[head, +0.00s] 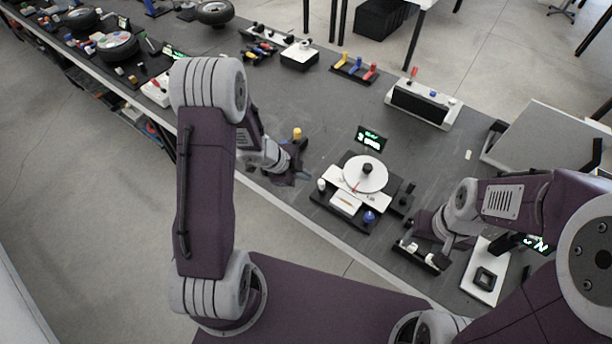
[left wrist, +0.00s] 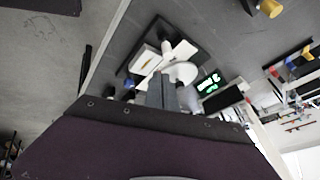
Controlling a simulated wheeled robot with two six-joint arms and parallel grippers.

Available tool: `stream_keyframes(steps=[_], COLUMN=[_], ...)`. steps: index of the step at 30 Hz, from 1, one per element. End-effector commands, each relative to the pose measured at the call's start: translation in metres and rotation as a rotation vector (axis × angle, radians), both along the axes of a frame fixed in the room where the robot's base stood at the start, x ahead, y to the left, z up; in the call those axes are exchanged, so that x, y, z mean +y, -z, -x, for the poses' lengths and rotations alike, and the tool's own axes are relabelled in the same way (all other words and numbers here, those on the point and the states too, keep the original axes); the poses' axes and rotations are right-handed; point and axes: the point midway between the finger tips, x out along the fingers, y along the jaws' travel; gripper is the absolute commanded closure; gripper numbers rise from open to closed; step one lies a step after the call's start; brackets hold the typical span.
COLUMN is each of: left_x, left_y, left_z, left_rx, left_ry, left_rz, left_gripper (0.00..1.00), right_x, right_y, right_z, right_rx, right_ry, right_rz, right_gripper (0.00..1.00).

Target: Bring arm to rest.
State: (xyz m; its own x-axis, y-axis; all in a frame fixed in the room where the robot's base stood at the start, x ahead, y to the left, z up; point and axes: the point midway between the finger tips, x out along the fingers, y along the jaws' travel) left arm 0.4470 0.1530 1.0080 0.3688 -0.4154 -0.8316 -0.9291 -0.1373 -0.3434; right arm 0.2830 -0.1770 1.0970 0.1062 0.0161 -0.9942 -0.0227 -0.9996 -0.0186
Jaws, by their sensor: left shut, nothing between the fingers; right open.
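My left arm comes in from the left of the head view and reaches over the table's near edge. Its gripper (head: 303,176) is shut and empty, left of a device with a white disc (head: 365,173). In the left wrist view the closed fingers (left wrist: 163,93) show against that device (left wrist: 180,72). My right arm comes in from the right. Its gripper (head: 412,238) is over the table, near a small black rack with white knobs (head: 422,256); its fingertips are hard to make out.
The long dark table (head: 315,110) carries several devices. A yellow-topped peg (head: 297,134) stands close behind my left gripper. A lit display (head: 370,139) stands behind the disc device. A white box with a black front (head: 422,103) and a grey case (head: 550,140) are farther right. Floor shows at left.

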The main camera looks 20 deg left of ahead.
Motion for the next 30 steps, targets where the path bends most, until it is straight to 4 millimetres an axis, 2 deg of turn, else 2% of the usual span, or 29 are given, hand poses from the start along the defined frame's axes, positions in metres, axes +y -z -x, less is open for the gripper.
stream_keyframes(steps=[17, 20, 23, 24, 26, 28, 30], left_x=[0.000, -0.005, -0.019, -0.026, -0.028, -0.016, 0.003], left_y=[0.000, 0.001, -0.021, -0.036, -0.060, -0.080, -0.089], left_z=[0.000, -0.002, -0.016, -0.021, -0.030, -0.031, -0.019], left_rx=[0.000, -0.010, -0.090, -0.131, -0.182, -0.193, -0.155], left_ry=[0.000, 0.014, 0.052, 0.042, -0.055, -0.257, -0.483], left_rz=[0.000, -0.002, -0.016, -0.013, -0.015, -0.021, -0.013], left_gripper=[1.00, 1.00, 1.00, 1.00, 1.00, 1.00, 1.00], right_x=[0.000, 0.000, 0.000, 0.000, 0.000, 0.000, 0.000], right_y=[0.000, 0.005, 0.016, 0.021, 0.030, 0.037, 0.043], right_z=[0.000, 0.000, 0.000, 0.000, 0.000, 0.000, 0.000], right_rx=[0.000, 0.000, 0.000, 0.000, 0.000, 0.000, 0.000], right_ry=[0.000, 0.000, 0.000, 0.000, 0.000, 0.000, 0.000], right_rz=[0.000, 0.000, 0.000, 0.000, 0.000, 0.000, 0.000], right_gripper=[0.46, 0.46, 0.46, 0.46, 0.46, 0.46, 0.46])
